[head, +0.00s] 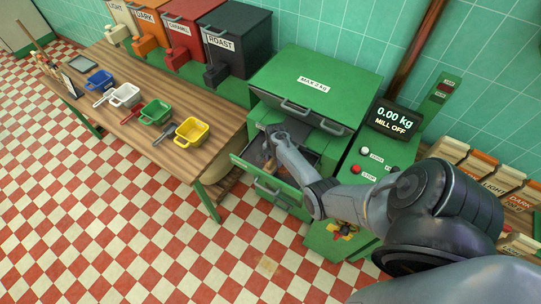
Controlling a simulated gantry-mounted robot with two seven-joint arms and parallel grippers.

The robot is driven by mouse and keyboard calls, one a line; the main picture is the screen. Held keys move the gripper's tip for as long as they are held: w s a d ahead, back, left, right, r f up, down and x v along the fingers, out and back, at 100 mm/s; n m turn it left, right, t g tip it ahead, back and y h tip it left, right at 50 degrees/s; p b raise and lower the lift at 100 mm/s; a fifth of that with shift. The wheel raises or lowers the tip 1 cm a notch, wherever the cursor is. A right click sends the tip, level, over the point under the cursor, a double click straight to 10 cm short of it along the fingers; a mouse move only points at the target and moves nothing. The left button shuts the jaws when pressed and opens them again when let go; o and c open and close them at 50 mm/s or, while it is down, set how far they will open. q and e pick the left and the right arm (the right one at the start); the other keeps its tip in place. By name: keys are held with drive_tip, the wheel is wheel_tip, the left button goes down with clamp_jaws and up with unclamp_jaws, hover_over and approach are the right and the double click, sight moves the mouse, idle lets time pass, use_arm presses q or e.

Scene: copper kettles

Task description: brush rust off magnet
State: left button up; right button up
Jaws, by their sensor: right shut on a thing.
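A green mill machine (312,82) labelled "MAX 2 KG" stands against the wall with its front drawer (262,186) pulled open. My right arm comes in from the right. My right gripper (269,150) reaches into the open drawer and is shut on a small brownish thing (268,166), mostly hidden by the fingers; I cannot tell whether it is a brush. I cannot make out the magnet or any rust on it; the arm covers part of the drawer. My left gripper is not in view.
A wooden table (168,132) at left holds blue, white, green and yellow scoops (192,131). Labelled bins (236,45) stand behind it. A control panel (395,118) reads "0.00 kg MILL OFF". Labelled boxes (500,182) are at right. The checkered floor in front is clear.

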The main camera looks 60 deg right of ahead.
drive_tip(key=shift+s+a+f+p, duration=0.2)
drive_tip(key=shift+s+p, duration=0.1)
drive_tip(key=shift+s, duration=0.5)
drive_tip(key=shift+s+a+r+p, duration=0.1)
drive_tip(key=shift+s+p, duration=0.95)
drive_tip(key=shift+s+a+p, duration=0.15)
drive_tip(key=shift+s+p, duration=0.4)
drive_tip(key=shift+s, duration=0.3)
drive_tip(key=shift+s+p, duration=0.7)
drive_tip(key=shift+s+a, duration=0.15)
drive_tip(key=shift+s, duration=1.25)
drive_tip(key=shift+s+a+r, duration=0.1)
drive_tip(key=shift+s+a, duration=0.05)
drive_tip(key=shift+s, duration=1.05)
